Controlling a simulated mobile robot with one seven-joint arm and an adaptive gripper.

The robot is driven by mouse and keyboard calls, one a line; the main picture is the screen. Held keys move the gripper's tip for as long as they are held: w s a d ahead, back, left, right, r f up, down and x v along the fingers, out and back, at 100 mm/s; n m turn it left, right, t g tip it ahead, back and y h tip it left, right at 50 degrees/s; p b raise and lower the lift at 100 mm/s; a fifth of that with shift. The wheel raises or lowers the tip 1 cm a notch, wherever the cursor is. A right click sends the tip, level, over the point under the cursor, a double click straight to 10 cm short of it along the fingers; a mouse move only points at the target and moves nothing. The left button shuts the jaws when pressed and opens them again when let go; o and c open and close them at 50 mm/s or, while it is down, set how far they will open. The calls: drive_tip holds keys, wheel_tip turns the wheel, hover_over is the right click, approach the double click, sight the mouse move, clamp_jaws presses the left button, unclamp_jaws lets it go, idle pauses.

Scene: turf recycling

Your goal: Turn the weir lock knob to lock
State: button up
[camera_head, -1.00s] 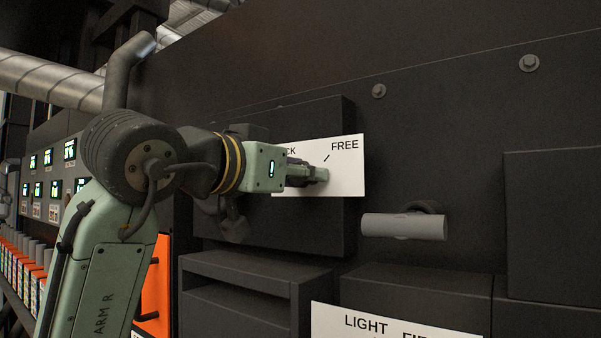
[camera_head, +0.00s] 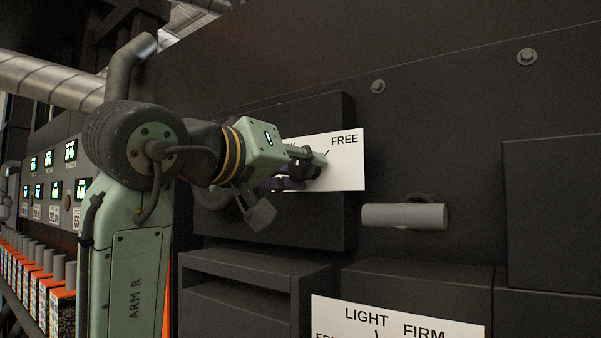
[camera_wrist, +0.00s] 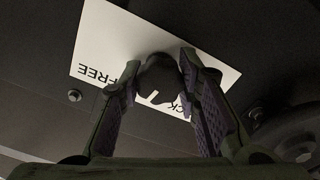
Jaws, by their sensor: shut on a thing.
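The white label plate (camera_head: 346,172) of the weir lock is fixed to a dark box on the wall. Its word FREE shows at the upper right, and the other word is mostly behind my gripper (camera_head: 305,168). In the wrist view the plate (camera_wrist: 112,38) appears turned over, with FREE and part of the other word readable. The dark knob (camera_wrist: 158,76) stands out from the plate between my two fingers. My gripper is shut on it, with a finger pad on each side.
A grey cylindrical handle (camera_head: 404,216) sticks out to the right of the plate. A second label reading LIGHT and FIRM (camera_head: 398,318) is below. An open dark box (camera_head: 255,285) lies under my wrist. Bolts (camera_head: 527,56) stud the wall.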

drive_tip(key=n+b, duration=0.2)
drive_tip(key=n, duration=0.4)
drive_tip(key=shift+f, duration=0.1)
drive_tip(key=n+b, duration=0.2)
drive_tip(key=n, duration=0.3)
drive_tip(key=shift+n, duration=0.3)
idle(0.3)
drive_tip(key=o, duration=1.2)
drive_tip(key=v, duration=1.2)
